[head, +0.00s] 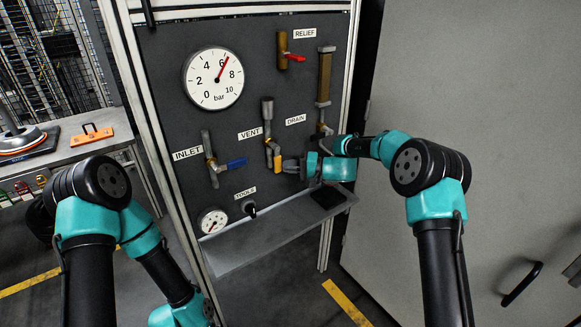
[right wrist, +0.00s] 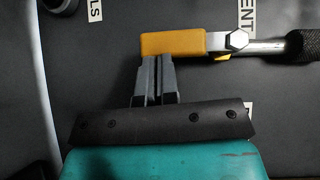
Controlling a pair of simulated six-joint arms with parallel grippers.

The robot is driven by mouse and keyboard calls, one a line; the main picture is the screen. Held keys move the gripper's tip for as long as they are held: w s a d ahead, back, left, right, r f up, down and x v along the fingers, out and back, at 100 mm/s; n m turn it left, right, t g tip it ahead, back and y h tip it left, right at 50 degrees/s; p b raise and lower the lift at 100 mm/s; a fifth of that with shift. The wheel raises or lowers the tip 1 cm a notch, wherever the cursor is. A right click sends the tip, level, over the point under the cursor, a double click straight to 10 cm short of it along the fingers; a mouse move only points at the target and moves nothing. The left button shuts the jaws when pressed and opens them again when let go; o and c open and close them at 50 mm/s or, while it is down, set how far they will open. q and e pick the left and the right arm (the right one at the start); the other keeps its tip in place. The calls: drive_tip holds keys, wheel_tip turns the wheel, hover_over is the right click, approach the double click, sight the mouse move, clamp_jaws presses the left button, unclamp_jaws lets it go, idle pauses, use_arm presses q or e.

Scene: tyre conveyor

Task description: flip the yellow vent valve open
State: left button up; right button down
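The yellow vent valve handle (head: 277,163) is on the panel under the VENT label. It points down, roughly in line with its pipe. In the right wrist view the yellow handle (right wrist: 172,43) lies level, in line with the pipe at its right. My right gripper (head: 284,165) is beside the handle, to its right in the head view. In the right wrist view its fingers (right wrist: 155,62) are close together, with their tips at the handle's edge and nothing between them. I cannot tell whether they touch it. My left gripper is out of view below the head picture.
A blue inlet handle (head: 236,163) sticks out to the left of the vent valve. A red relief handle (head: 296,58) is higher up. The drain valve (head: 325,128) is partly behind my right wrist. A grey shelf (head: 255,245) juts out below. A pressure gauge (head: 213,79) is upper left.

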drive_tip(key=shift+w+d, duration=0.1)
drive_tip(key=w+v, duration=0.2)
drive_tip(key=v, duration=1)
drive_tip(key=shift+d+f, duration=0.3)
drive_tip(key=shift+d, duration=0.35)
drive_tip(key=shift+w+f, duration=0.1)
drive_tip(key=shift+w, duration=0.05)
